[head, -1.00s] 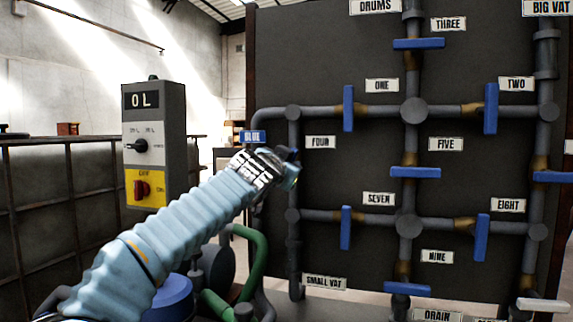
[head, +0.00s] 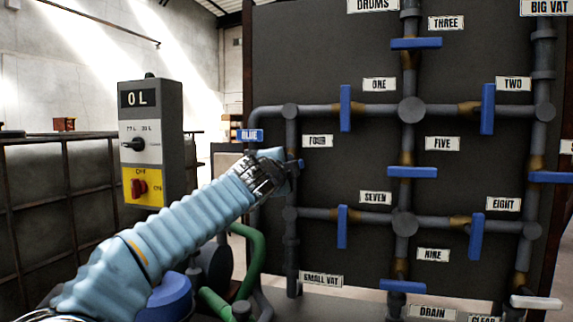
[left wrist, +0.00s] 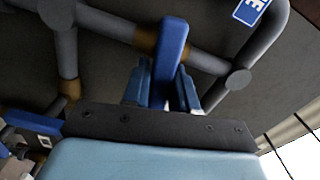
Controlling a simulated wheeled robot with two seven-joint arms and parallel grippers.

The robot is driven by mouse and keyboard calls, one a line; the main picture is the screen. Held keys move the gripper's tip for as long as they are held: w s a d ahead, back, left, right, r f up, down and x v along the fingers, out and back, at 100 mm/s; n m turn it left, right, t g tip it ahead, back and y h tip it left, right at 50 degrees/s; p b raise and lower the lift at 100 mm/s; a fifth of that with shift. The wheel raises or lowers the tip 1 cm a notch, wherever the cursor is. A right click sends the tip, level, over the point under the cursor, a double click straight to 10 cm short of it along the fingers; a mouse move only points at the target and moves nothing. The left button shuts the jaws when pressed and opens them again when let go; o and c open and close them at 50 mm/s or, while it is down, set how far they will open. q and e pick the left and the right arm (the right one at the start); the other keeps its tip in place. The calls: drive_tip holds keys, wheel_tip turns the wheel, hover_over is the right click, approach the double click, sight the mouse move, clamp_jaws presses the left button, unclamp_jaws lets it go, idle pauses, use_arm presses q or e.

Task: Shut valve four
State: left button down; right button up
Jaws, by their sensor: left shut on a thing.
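Valve four's blue handle (left wrist: 171,55) stands between the two fingers of my left gripper (left wrist: 163,85) in the left wrist view, and the gripper is shut on it. The handle lies across its grey pipe, beside a brass-coloured fitting (left wrist: 146,40). In the head view my left gripper (head: 284,168) is at the upright pipe below the label FOUR (head: 317,141). My right gripper is not in view.
Other blue handles sit nearby on the pipe panel: valve one (head: 345,108), valve seven (head: 342,227) and valve five (head: 412,172). A grey and yellow switch box (head: 151,143) stands left of my arm.

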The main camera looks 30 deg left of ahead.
use_arm(q)
drive_tip(key=shift+f+m, duration=0.2)
drive_tip(key=shift+m, duration=0.8)
drive_tip(key=c, duration=1)
unclamp_jaws()
drive_tip(key=shift+s, duration=0.1)
drive_tip(key=b+v, duration=0.2)
drive_tip(key=v, duration=1.1)
drive_tip(key=shift+s+b, duration=0.3)
drive_tip(key=shift+b, duration=0.05)
